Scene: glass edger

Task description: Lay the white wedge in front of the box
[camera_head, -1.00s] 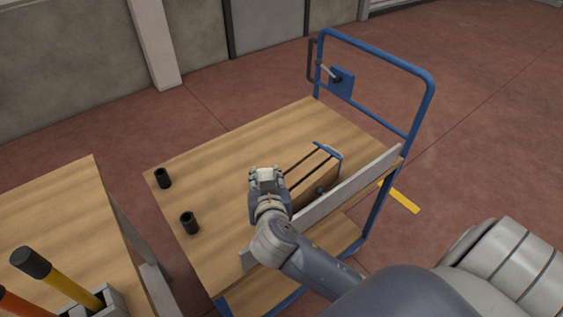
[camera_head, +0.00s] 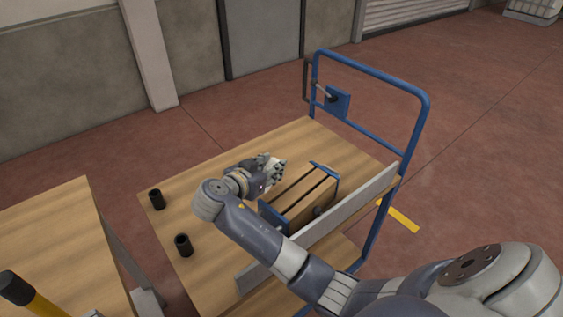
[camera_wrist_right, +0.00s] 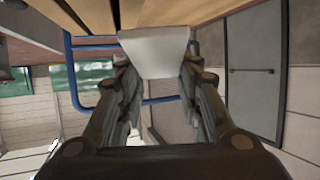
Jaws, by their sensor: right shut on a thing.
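The white wedge (camera_wrist_right: 155,50) is pale and plain; in the right wrist view it sits between the fingertips. My right gripper (camera_head: 274,168) is shut on it; it also shows in the right wrist view (camera_wrist_right: 154,72). In the head view the fingers largely hide the wedge. The wooden box (camera_head: 305,198) has dark gaps or bands along its top and blue ends, and stands on the cart. My right gripper is just left of and behind the box, pointing right; I cannot tell whether the wedge touches the cart top. My left gripper is not in view.
A grey rail (camera_head: 345,215) runs along the near side, and a blue handle frame (camera_head: 425,120) rises at the right. Another wooden table (camera_head: 60,240) stands left.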

